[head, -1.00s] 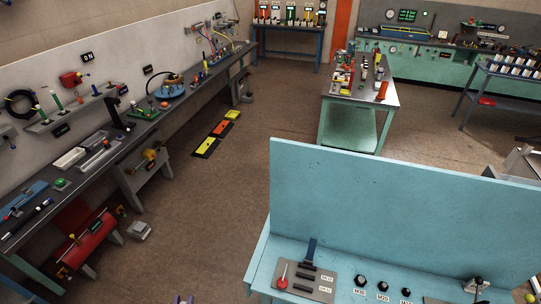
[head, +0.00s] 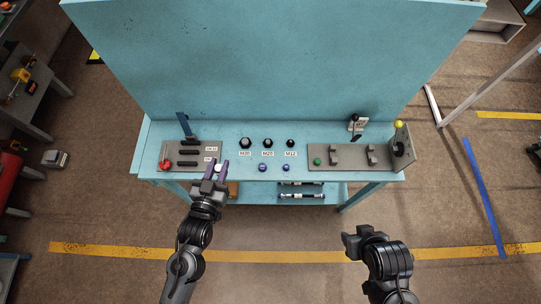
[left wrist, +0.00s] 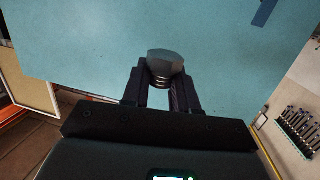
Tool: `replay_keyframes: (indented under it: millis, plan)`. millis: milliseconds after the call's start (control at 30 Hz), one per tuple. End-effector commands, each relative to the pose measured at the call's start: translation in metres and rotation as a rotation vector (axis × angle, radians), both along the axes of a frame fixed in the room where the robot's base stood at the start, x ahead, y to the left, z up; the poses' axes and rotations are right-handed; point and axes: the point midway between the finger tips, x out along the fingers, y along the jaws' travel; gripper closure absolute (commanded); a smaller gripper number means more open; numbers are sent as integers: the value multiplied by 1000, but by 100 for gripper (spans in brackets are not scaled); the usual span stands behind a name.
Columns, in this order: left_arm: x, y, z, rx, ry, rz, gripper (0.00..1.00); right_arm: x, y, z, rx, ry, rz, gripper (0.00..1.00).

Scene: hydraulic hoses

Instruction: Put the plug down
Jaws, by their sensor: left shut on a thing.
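My left gripper (head: 219,165) is at the front edge of the blue bench (head: 232,135), by the grey panel on its left side. It is shut on a plug (left wrist: 165,63) with a grey hexagonal head and a threaded part, seen between the fingers in the left wrist view. In the head view the held plug shows only as a small pale spot. Black plugs stand behind labels M30 (head: 245,142), M20 (head: 268,142) and M12 (head: 290,142).
The left grey panel (head: 207,150) carries a red knob (head: 165,165), black bars and a blue upright lever (head: 184,126). The right grey panel (head: 345,165) holds clips and a green knob (head: 317,161). A tall blue back board (head: 270,60) closes the rear. Bare bench surrounds the plugs.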

Motion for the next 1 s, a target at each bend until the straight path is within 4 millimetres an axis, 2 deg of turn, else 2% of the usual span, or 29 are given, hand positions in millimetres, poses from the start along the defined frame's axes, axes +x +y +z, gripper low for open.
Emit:
replay_keyframes:
  millis: [33, 100, 300, 500, 633, 800, 900, 1000]
  plan:
    - [-4, -6, -34, 0, 0, -18, 100, 0, 0, -37, 1, 1, 0, 57]
    - [-8, -14, -53, -1, -1, -43, 100, 0, 1, -61, 3, 2, 0, 57]
    - [-22, -36, -104, -2, -1, -111, 100, -1, 2, -123, 7, 3, -3, 57]
    - [-34, -54, -141, -4, 0, -165, 100, 0, 2, -169, 6, 3, -3, 57]
    - [-39, -61, -155, -4, -1, -188, 100, 0, 1, -187, 5, 3, -3, 57]
    - [-41, -66, -163, -4, -2, -206, 100, -1, 0, -199, 0, 2, 0, 57]
    - [-33, -67, -164, -4, -3, -210, 100, -1, -1, -201, -5, 2, 3, 57]
    - [-16, -66, -163, -4, -6, -209, 100, -1, -2, -201, -7, 1, 3, 57]
